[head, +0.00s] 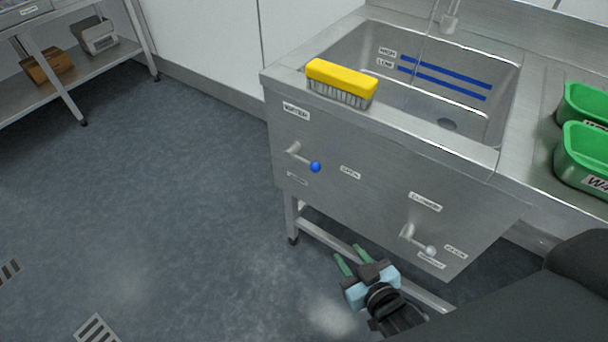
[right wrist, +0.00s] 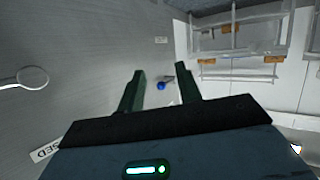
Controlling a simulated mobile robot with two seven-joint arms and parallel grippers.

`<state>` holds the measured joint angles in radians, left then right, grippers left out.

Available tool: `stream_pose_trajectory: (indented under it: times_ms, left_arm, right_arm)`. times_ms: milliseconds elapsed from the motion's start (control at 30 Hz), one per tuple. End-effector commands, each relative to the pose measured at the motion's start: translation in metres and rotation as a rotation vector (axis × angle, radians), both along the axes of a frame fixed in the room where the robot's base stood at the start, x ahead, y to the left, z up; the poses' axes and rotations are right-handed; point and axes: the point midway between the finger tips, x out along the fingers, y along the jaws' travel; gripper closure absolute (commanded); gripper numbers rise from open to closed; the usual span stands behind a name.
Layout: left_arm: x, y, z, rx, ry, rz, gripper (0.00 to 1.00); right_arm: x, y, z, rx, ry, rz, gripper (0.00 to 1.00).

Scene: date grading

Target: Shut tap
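The water tap lever with a blue knob (head: 316,167) is on the sink's front panel, under a label reading WATER. Its arm points right and slightly down, towards a small label (head: 350,172); another label is below it. My right gripper (head: 352,258) is open and empty, below and apart from the lever, near the panel's lower edge. In the right wrist view the blue knob (right wrist: 161,86) appears between the spread green fingers, but farther off. My left gripper is not in view.
A second lever with a pale knob (head: 431,250) is lower right on the panel, right of my gripper. A yellow brush (head: 342,78) lies on the sink's front rim. Green tubs (head: 583,150) stand right of the basin.

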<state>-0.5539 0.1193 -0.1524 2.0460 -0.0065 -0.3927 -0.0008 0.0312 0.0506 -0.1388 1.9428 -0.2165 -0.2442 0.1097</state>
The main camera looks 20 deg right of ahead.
Motion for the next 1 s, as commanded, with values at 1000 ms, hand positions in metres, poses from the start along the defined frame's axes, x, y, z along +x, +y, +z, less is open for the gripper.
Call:
stream_pose_trajectory:
  times_ms: [1000]
  left_arm:
    - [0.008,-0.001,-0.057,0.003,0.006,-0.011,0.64]
  right_arm:
    - [0.168,0.006,0.064,-0.029,-0.367,-0.014,0.65]
